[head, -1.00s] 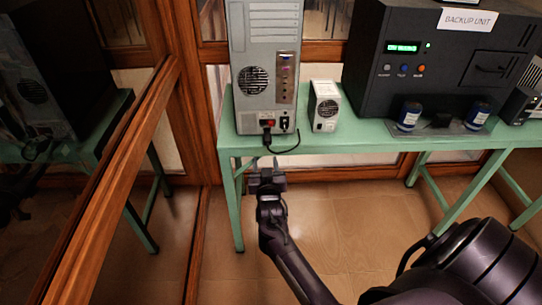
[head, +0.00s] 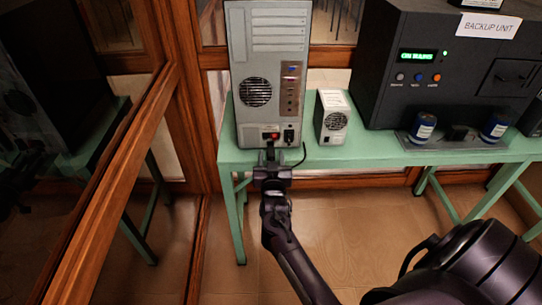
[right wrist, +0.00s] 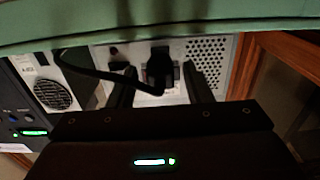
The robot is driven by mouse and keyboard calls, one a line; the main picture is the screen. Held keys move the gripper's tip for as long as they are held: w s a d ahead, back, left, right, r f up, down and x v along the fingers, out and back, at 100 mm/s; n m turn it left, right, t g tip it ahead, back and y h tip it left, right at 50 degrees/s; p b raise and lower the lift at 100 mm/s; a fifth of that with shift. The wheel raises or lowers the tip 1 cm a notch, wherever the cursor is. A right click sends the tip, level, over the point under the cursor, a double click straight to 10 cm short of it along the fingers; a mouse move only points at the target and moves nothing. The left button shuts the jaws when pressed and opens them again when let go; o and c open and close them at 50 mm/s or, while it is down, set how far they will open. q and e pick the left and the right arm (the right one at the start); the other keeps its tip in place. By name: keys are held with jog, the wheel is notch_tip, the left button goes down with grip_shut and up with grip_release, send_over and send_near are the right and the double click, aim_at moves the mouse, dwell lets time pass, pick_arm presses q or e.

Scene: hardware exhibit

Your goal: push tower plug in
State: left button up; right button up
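The grey tower (head: 268,75) stands with its back panel facing me on the green table. The black plug (right wrist: 160,68) is at the bottom of that panel, with its cord (right wrist: 95,72) curving away to the side. I cannot tell how deep the plug sits in its inlet. My right gripper (head: 270,158) is at the table's front edge, just in front of the plug, hiding most of it in the head view. In the right wrist view its fingers (right wrist: 160,90) are apart, one on each side of the plug, with gaps showing. My left gripper is not in view.
A small grey box with a fan (head: 331,118) stands close right of the tower. The black backup unit (head: 440,70) is farther right, with two blue cans (head: 423,127) before it. A wood-framed glass panel (head: 120,150) is at left.

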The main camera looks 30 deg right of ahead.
aim_at(271, 149)
jog(key=shift+a, duration=0.1)
jog(key=c, duration=0.5)
jog(key=shift+c, duration=2.2)
grip_shut()
jog(key=shift+w, duration=0.15)
jog(key=b+x, duration=0.2)
jog(key=x, duration=0.1)
jog(key=shift+f, duration=0.1)
jog(key=shift+r, duration=0.2)
jog(key=o, duration=0.7)
grip_release()
jog(key=shift+o, duration=1.4)
jog(key=shift+w+f, duration=0.15)
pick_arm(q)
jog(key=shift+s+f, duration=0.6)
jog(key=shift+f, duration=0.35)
